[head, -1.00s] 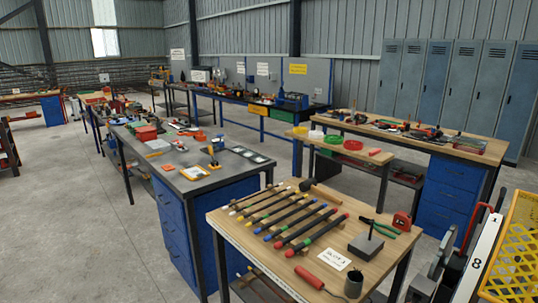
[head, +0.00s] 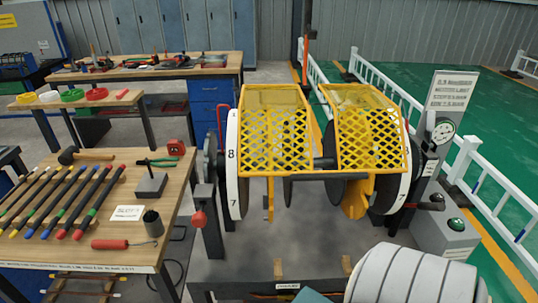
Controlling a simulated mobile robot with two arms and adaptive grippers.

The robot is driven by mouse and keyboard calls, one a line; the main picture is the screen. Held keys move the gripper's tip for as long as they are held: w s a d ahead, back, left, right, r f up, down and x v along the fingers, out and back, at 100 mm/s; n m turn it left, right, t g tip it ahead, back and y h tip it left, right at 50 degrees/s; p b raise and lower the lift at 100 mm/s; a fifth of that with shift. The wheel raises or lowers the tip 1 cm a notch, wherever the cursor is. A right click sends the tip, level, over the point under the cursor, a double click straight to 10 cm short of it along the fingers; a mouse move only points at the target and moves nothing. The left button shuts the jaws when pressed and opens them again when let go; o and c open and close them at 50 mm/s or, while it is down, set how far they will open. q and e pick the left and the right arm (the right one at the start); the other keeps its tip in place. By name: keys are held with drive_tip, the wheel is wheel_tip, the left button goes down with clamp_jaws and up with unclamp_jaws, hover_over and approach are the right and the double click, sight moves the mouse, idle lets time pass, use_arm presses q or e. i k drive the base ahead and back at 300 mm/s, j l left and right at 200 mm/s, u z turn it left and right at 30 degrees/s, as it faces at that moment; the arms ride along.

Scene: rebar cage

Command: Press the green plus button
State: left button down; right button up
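A round green button (head: 456,224) sits on top of a grey control box (head: 446,238) at the right of the machine. A plus mark on it is too small to make out. A black lever or knob (head: 436,201) stands just behind the button. Neither of my grippers shows in the head view.
The machine has yellow mesh guards (head: 274,130) between white numbered discs (head: 232,165) and a dial gauge (head: 443,131). A wooden table (head: 100,245) with coloured-tip rods is at left. A white railing (head: 497,205) borders green floor at right. A pale banded shape fills the lower right.

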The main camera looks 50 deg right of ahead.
sight(456, 223)
drive_tip(key=z, duration=1.9)
